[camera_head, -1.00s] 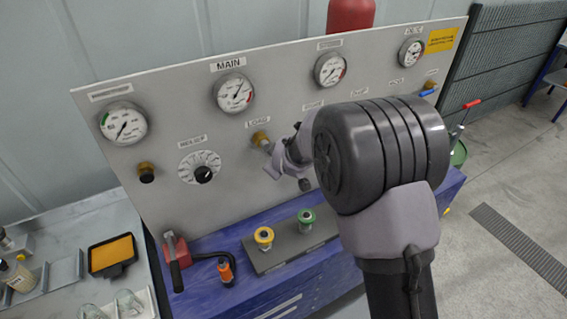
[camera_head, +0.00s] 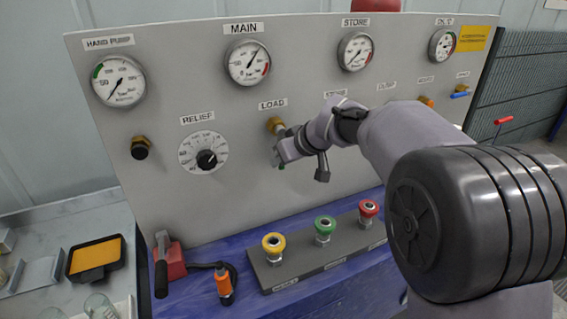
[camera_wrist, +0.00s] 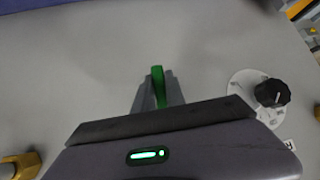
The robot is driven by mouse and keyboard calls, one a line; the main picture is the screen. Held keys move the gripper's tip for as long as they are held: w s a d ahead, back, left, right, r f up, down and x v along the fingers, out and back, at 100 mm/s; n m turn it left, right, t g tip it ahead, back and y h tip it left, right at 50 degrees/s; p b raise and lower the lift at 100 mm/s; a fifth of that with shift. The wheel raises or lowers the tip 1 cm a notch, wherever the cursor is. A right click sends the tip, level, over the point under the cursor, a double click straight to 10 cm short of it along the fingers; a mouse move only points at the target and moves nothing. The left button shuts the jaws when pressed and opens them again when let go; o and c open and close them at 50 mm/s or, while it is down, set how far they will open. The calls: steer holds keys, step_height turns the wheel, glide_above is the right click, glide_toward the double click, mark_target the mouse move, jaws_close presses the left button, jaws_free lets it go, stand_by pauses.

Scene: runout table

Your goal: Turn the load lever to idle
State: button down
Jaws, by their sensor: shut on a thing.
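The load lever has a green handle (camera_wrist: 158,84), seen in the wrist view between the fingertips of my gripper (camera_wrist: 157,92). In the head view my gripper (camera_head: 281,160) is at the panel just below the LOAD label, and a brass valve fitting (camera_head: 276,125) shows above it. My gripper is shut on the green handle. Most of the lever is hidden behind the fingers in the head view, so its exact angle is hard to read.
The relief dial (camera_head: 207,159) is left of my gripper, and the main gauge (camera_head: 248,63) is above. Yellow (camera_head: 274,244), green (camera_head: 325,228) and red (camera_head: 368,209) knobs stand on a block below. A red hand pump (camera_head: 170,258) is at lower left.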

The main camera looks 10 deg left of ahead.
steer(key=shift+r, duration=0.15)
steer(key=c, duration=1.4)
jaws_free()
steer(key=shift+a, duration=0.1)
steer(key=p+v, duration=0.3)
steer(key=v, duration=1.4)
steer(key=shift+s+p, duration=0.1)
steer(key=shift+p, duration=0.2)
steer(key=s+d+f+m+h, duration=0.1)
steer(key=s+d+f+m, duration=0.2)
steer(key=s, duration=0.6)
steer(key=s+d+f+m+h, duration=0.2)
steer(key=s+d+f+m, duration=0.2)
steer(key=s, duration=0.6)
steer(key=s+d+f+m+h, duration=0.1)
steer(key=s+d+f+m, duration=0.2)
steer(key=s, duration=0.6)
steer(key=shift+s+d+f+m+h, duration=0.1)
steer(key=shift+d+f+m+h, duration=0.05)
steer(key=shift+d+m, duration=0.6)
steer(key=shift+s+d+f+m+h, duration=0.1)
steer(key=shift+d+f+m+h, duration=0.1)
steer(key=shift+d+m, duration=0.6)
